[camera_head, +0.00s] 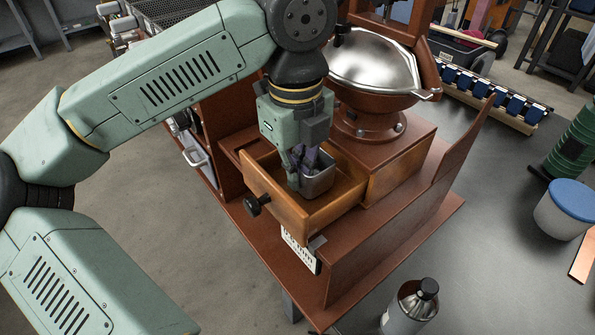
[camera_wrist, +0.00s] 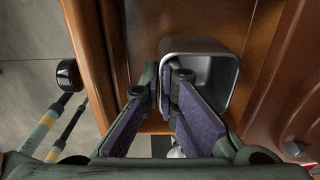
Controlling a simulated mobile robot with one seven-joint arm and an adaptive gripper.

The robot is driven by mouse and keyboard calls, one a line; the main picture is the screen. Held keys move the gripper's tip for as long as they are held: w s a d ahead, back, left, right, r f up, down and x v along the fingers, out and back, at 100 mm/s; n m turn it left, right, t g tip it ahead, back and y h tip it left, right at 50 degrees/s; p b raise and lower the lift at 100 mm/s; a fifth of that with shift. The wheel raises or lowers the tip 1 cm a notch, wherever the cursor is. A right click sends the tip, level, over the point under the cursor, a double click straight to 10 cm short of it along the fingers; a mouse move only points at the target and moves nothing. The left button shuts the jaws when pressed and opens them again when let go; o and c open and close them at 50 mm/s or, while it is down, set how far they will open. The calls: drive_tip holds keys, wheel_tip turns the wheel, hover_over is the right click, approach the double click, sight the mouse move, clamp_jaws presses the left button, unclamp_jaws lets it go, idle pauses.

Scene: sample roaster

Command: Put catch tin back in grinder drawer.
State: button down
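The catch tin (camera_head: 319,180) is a small grey metal box, open at the top, inside the pulled-out wooden grinder drawer (camera_head: 275,205). My gripper (camera_head: 299,172) points down into the drawer at the tin's left side. In the wrist view, the fingertips (camera_wrist: 167,80) of my gripper are close together on the left wall of the tin (camera_wrist: 213,72), one inside and one outside, pinching it. The drawer front with its black knob (camera_head: 257,205) faces left. I cannot tell whether the tin's base touches the drawer floor.
The brown grinder (camera_head: 371,100) with its silver hopper stands behind the drawer on a wooden base. A slanted wooden side panel (camera_head: 415,205) rises to the right.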

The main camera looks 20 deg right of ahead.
drive_tip(key=shift+f, duration=0.25)
drive_tip(key=shift+f, duration=0.15)
drive_tip(key=shift+f+b, duration=0.1)
drive_tip(key=shift+b, duration=0.2)
drive_tip(key=c, duration=1.8)
unclamp_jaws()
drive_tip(key=shift+r, duration=0.2)
wheel_tip(320, 180, up, 12)
drive_tip(key=shift+s, duration=0.1)
